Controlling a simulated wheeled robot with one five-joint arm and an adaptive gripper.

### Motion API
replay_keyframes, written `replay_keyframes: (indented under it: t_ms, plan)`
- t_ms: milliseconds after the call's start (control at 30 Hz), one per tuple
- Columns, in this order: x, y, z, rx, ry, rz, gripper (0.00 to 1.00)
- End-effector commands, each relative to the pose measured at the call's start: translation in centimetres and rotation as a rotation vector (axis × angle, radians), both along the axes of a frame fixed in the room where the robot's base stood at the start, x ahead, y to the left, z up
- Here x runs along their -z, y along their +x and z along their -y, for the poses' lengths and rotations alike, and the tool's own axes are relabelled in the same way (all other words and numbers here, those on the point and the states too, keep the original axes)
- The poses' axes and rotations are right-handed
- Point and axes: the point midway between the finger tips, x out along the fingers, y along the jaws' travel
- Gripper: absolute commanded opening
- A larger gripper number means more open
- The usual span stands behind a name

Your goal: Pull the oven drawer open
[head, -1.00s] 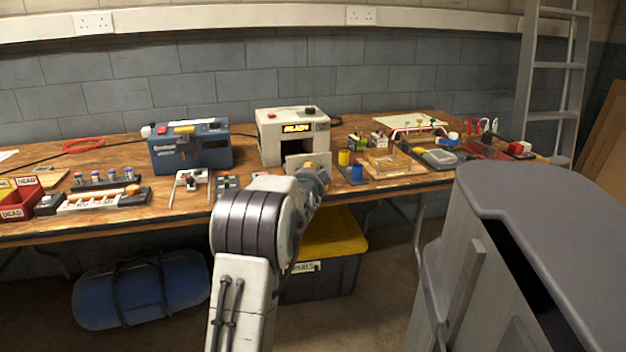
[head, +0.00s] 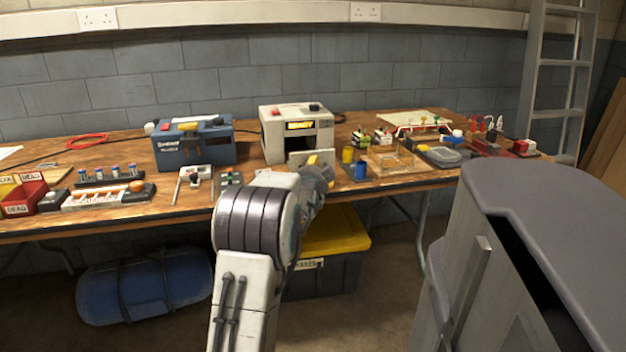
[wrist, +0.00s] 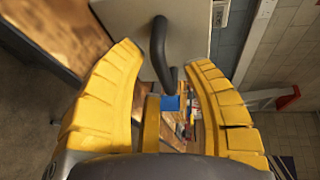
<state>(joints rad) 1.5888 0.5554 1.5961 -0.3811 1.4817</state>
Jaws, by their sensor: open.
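The oven (head: 275,140) is a white box with a lit yellow display at the middle of the workbench. Its pale drawer front (head: 299,157) stands low at the front, with a dark gap above it; my arm hides part of it. In the wrist view the pale drawer front (wrist: 190,28) fills the top middle and carries a dark curved bar handle (wrist: 159,48). In the head view the gripper (head: 319,161) is mostly hidden behind my wrist.
A blue device (head: 193,147) stands left of the oven. Yellow and blue cylinders (head: 348,155) and a wooden tray (head: 396,160) lie to the right. A yellow-lidded bin (head: 334,235) and a blue roll (head: 145,288) are under the workbench (head: 160,210).

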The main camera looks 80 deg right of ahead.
Motion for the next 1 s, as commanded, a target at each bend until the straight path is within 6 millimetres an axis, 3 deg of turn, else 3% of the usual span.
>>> replay_keyframes:
  t_ms: [700,1000]
  plan:
    - [-2.0,0.2,-9.4,0.000,-0.001,0.000,0.45]
    - [-2.3,0.2,-11.2,0.000,-0.001,0.000,0.45]
